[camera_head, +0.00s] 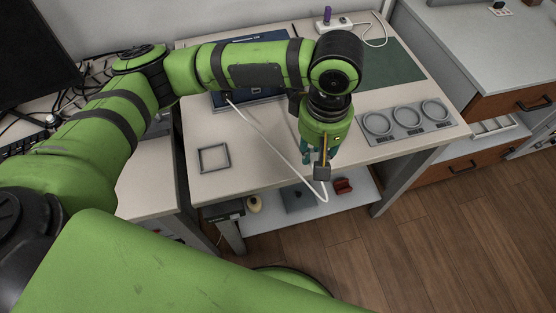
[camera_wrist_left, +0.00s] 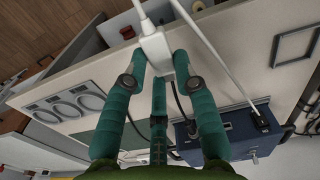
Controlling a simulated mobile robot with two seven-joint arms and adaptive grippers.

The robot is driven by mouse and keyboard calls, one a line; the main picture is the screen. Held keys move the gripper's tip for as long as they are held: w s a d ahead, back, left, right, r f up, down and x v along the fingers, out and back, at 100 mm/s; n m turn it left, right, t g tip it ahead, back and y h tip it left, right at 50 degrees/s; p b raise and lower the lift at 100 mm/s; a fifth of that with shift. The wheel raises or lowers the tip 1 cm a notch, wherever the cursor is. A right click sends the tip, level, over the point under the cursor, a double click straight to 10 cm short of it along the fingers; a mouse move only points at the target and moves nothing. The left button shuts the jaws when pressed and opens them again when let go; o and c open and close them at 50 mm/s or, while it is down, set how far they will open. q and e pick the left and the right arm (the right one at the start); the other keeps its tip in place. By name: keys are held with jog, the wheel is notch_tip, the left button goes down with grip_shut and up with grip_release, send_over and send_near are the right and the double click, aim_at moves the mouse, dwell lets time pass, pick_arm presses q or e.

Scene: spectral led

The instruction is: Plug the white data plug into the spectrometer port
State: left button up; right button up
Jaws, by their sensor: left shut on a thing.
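The white data plug (camera_wrist_left: 156,46) is between the teal fingertips of my left gripper (camera_wrist_left: 160,60), which are shut on it. In the head view my left gripper (camera_head: 307,155) hangs near the table's front edge, and the plug cannot be made out there. A white cable (camera_head: 283,148) runs from the blue box, the likely spectrometer, and loops below the gripper. The box (camera_wrist_left: 222,132) shows in the wrist view, apart from the plug; in the head view my left arm covers much of the box (camera_head: 247,97). I cannot make out the free port. My right gripper is out of view.
A grey tray with three rings (camera_head: 408,119) lies right of the gripper. An empty square frame (camera_head: 214,158) lies at the table's left. A green mat (camera_head: 392,62) and a white power strip (camera_head: 333,23) are behind. A lower shelf (camera_head: 275,222) holds small items.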

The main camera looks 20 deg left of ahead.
pick_arm(q)
send_over(279, 171)
notch_tip(279, 171, down, 4)
jog(key=shift+f, duration=0.5)
notch_tip(279, 171, down, 2)
jog(key=shift+f+p, duration=0.25)
jog(key=shift+p, duration=0.55)
jog(key=shift+f, duration=0.3)
jog(key=shift+f, duration=0.1)
jog(key=o, duration=0.8)
jog(key=shift+o, duration=0.2)
